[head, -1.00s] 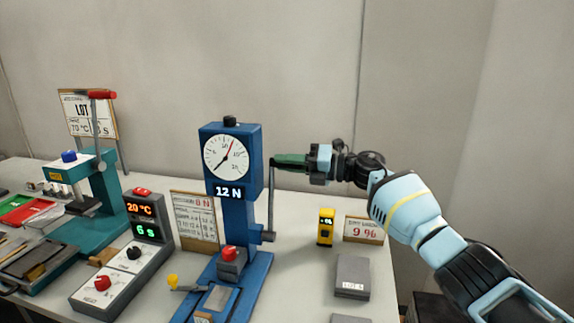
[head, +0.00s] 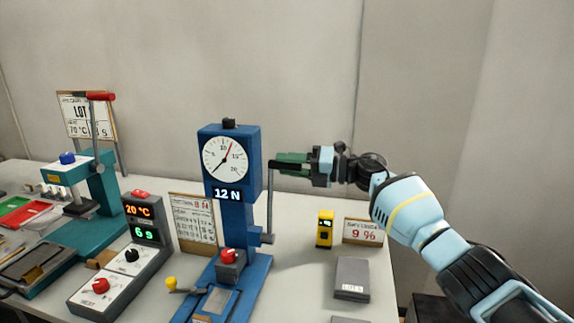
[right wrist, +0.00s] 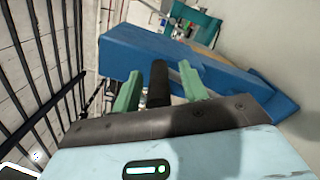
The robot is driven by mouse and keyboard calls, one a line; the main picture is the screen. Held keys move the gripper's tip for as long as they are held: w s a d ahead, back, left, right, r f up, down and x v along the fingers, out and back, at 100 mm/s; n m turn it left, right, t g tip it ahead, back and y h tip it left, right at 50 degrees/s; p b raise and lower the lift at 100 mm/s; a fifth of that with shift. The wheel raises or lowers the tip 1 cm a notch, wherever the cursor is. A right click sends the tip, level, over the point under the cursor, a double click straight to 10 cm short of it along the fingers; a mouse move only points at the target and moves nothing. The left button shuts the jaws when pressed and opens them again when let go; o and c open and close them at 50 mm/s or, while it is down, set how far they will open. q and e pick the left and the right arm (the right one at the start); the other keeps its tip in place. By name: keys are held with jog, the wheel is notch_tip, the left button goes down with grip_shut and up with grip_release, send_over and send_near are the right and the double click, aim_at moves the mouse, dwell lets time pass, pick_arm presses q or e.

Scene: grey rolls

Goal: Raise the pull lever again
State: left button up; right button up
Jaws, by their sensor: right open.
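The pull lever (head: 270,203) is a thin grey rod on the right side of the blue force-gauge stand (head: 237,240). It stands upright, with its dark grip at the top, level with the dial. My right gripper (head: 291,160) is at that grip, its green fingers pointing left toward the stand. In the right wrist view the dark grip (right wrist: 158,84) lies between the two parted green fingers, with a gap visible on its right side. The fingers are open around it. The dial's display reads 12 N. My left gripper is out of view.
A yellow device (head: 325,229), a 9 % sign (head: 362,231) and a grey box (head: 352,277) stand right of the gauge. A control box (head: 120,255) and a teal press (head: 95,205) with a red-handled lever stand left. Air above my right gripper is clear.

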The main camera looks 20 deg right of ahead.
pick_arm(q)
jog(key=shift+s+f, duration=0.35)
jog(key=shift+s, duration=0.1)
pick_arm(e)
jog(key=v, duration=0.7)
jog(key=shift+d, duration=0.1)
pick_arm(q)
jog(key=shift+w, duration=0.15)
pick_arm(e)
jog(key=shift+s, duration=0.1)
